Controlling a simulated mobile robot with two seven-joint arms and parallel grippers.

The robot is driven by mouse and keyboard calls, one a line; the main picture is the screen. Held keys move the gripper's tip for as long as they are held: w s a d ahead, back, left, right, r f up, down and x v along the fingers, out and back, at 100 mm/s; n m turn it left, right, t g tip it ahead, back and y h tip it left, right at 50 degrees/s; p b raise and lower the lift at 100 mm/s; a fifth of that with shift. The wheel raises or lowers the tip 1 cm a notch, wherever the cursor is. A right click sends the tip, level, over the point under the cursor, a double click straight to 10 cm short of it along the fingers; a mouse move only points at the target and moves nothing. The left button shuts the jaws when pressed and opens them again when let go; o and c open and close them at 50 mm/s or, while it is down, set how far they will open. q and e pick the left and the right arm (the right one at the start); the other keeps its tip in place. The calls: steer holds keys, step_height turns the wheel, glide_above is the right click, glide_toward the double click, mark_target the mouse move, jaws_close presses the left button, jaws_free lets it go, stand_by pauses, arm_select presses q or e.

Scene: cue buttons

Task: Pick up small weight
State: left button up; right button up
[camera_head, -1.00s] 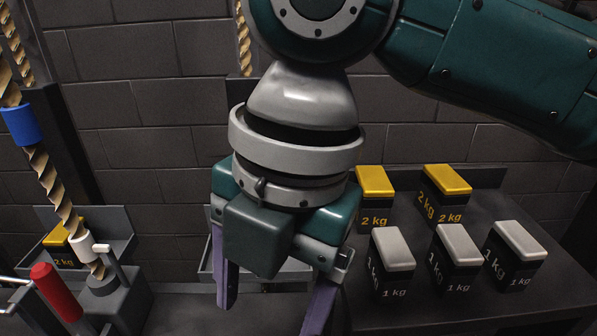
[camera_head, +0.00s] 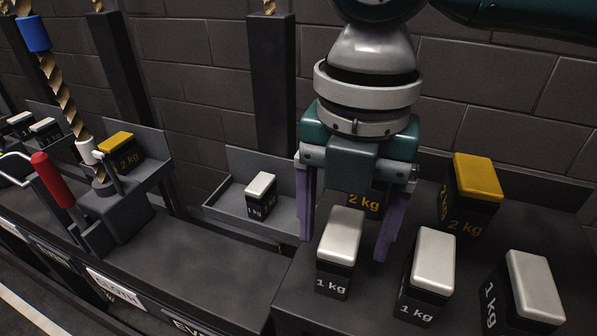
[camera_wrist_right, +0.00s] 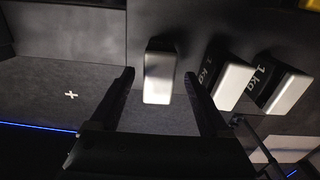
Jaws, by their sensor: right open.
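Three small weights, black with white tops and marked 1 kg, stand in a row on the dark shelf (camera_head: 455,318) at the right. The left one of the row (camera_head: 338,252) is closest to my right gripper (camera_head: 342,250). The middle one (camera_head: 428,275) and the right one (camera_head: 530,290) stand beside it. My right gripper is open, pointing down, with its purple fingers behind or around the left weight; the exact depth is unclear. In the right wrist view, this weight (camera_wrist_right: 160,75) shows between the open fingers, toward their tips. My left gripper is not in view.
Yellow-topped 2 kg weights (camera_head: 475,180) stand behind the row, one partly hidden by my gripper. Another 1 kg weight (camera_head: 261,192) sits in a grey tray (camera_head: 225,208). A red-handled lever (camera_head: 52,180) and rope stand at the left.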

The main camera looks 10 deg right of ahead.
step_height(320, 180, down, 4)
steer(key=shift+w+f+b, duration=0.1)
steer(key=shift+f+b, duration=0.05)
steer(key=shift+b, duration=0.3)
jaws_close()
stand_by(0.4)
stand_by(0.7)
